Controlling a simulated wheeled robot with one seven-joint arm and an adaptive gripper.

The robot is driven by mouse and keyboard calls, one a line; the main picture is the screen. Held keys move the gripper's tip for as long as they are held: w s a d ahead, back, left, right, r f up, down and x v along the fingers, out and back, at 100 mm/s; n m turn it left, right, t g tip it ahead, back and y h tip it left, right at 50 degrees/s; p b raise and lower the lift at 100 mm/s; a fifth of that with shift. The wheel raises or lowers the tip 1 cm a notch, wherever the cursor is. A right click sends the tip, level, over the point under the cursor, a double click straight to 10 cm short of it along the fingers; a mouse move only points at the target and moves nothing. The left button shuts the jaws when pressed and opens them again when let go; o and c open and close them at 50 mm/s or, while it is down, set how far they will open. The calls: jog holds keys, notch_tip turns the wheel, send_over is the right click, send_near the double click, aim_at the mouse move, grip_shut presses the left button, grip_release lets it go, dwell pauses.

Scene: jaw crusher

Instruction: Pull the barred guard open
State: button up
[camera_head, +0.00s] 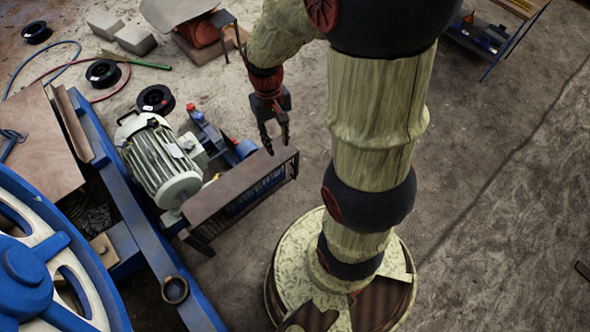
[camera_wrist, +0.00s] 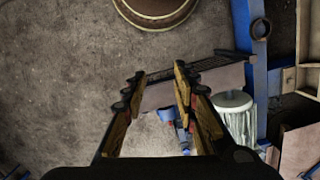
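The barred guard (camera_head: 243,186) is a brown, box-like cover with dark bars on its side, beside the grey motor. In the wrist view the guard (camera_wrist: 205,82) lies beyond my fingertips, its flat brown face and dark bars showing. My gripper (camera_head: 274,138) is just above the guard's far right end in the head view. In the wrist view my gripper (camera_wrist: 161,72) has its two fingers apart, with part of the guard's brown face behind the gap. Nothing is held between them. I cannot tell whether a finger touches the guard.
The grey finned motor (camera_head: 160,160) stands left of the guard on the blue frame (camera_head: 128,205). A blue and white flywheel (camera_head: 35,265) fills the lower left. Black spools (camera_head: 155,99) and hoses lie behind.

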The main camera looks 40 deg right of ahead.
jog(key=w+d+f+g+y+p, duration=0.1)
jog(key=d+f, duration=0.2)
jog(key=f, duration=0.5)
jog(key=w+d+f+g+p, duration=0.1)
jog(key=w+d+f+p, duration=0.15)
jog(key=f, duration=0.65)
jog(key=n+t+h+p, duration=0.1)
jog(key=n+t+p, duration=0.15)
jog(key=n, duration=0.55)
send_over(295, 170)
notch_tip(295, 170, down, 28)
jog(key=shift+w+d+f+n+t+h+b, duration=0.1)
jog(key=shift+w+d+n+t+h+b, duration=0.25)
jog(key=shift+n+t, duration=0.25)
jog(key=shift+s+a+f+b, duration=0.1)
jog(key=shift+f+b, duration=1.25)
jog(key=shift+f, duration=2.5)
jog(key=shift+c, duration=0.5)
jog(key=c, duration=0.6)
grip_shut()
